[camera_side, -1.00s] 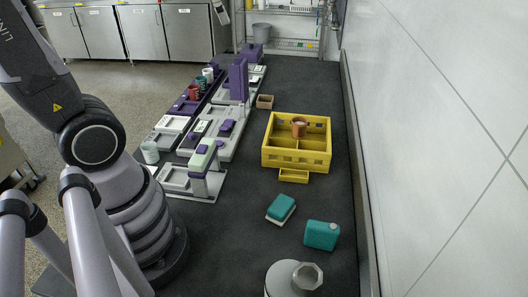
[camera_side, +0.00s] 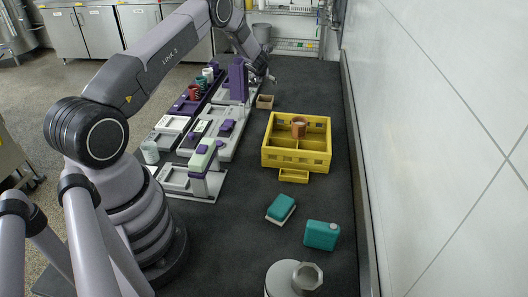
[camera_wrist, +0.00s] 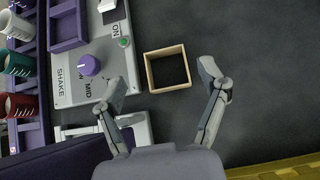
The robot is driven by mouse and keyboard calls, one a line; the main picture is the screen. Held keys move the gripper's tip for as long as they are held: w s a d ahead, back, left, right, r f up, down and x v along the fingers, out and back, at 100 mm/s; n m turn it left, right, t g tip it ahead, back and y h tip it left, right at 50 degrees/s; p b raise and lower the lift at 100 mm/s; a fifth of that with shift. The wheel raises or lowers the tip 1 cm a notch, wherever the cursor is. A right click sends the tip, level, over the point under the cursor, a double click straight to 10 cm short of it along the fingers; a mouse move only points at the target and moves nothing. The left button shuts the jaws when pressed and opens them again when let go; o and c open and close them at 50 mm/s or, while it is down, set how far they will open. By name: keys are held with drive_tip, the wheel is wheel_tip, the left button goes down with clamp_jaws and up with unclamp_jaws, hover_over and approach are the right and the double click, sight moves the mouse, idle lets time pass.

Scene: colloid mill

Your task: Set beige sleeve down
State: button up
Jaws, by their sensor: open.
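The beige sleeve (camera_side: 265,101) is a small square open frame on the dark table, right of the purple and grey machines. In the wrist view the sleeve (camera_wrist: 168,88) shows four thin walls and a dark inside, slightly turned. My gripper (camera_wrist: 160,80) is open and empty, with its two fingers spread on either side of the sleeve in that picture. In the side view my gripper (camera_side: 263,76) is at the far end of the table, behind and above the sleeve, apart from it. Its fingers are small there.
A grey machine with a purple knob (camera_wrist: 89,65) stands left of the sleeve, and a tall purple column (camera_side: 238,80) rises close by. A yellow crate (camera_side: 296,157) stands nearer the camera, with a brown cup (camera_side: 299,129) in it. Dark table right of the sleeve is clear.

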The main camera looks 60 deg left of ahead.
approach(265, 100)
drive_tip(key=f, duration=0.1)
drive_tip(key=w+f, duration=0.1)
drive_tip(key=f, duration=0.1)
drive_tip(key=shift+a+f, duration=0.2)
drive_tip(key=shift+x, duration=1.25)
drive_tip(key=shift+w, duration=0.1)
drive_tip(key=c, duration=0.4)
drive_tip(key=shift+r, duration=0.2)
